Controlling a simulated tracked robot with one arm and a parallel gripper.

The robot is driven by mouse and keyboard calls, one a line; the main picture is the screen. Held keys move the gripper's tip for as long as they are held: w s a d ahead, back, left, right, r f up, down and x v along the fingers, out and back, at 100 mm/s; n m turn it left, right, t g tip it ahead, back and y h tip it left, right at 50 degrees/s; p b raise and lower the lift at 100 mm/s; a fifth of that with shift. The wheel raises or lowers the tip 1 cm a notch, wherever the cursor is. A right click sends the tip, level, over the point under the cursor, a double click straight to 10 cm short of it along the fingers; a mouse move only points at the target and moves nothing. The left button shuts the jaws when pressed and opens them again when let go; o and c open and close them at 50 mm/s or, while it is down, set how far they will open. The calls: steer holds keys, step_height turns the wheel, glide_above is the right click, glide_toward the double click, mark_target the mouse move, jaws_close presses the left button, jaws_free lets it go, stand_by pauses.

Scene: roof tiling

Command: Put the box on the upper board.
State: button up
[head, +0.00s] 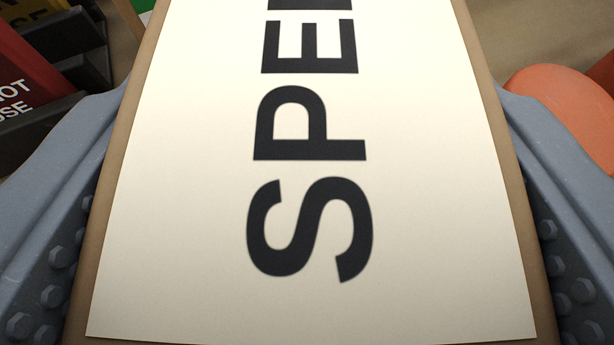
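The box (190,200) is brown with a large cream label bearing the black letters "SPE", turned sideways. It fills the middle of the head view, very close to the camera, and runs out of the top of the picture. My gripper (310,100) has one grey-blue, studded finger along each side of the box. Both fingers lie against its edges, so it is shut on the box. The box's far end and underside are hidden. I cannot make out the upper board; the box covers most of the view ahead.
At the left is a dark rack (75,50) with a red item (25,85) lettered "NOT" and "USE", and a yellow item (40,12) behind it. An orange rounded object (565,105) is at the right. A pale brown surface (540,30) shows at the upper right.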

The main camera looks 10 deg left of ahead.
step_height(320, 180, down, 2)
steer(key=shift+f+b, duration=0.25)
steer(key=shift+b, duration=0.1)
steer(key=o, duration=1.5)
steer(key=shift+c, duration=0.2)
steer(key=p+v, duration=0.3)
steer(key=v, duration=0.9)
steer(key=shift+d+r, duration=0.1)
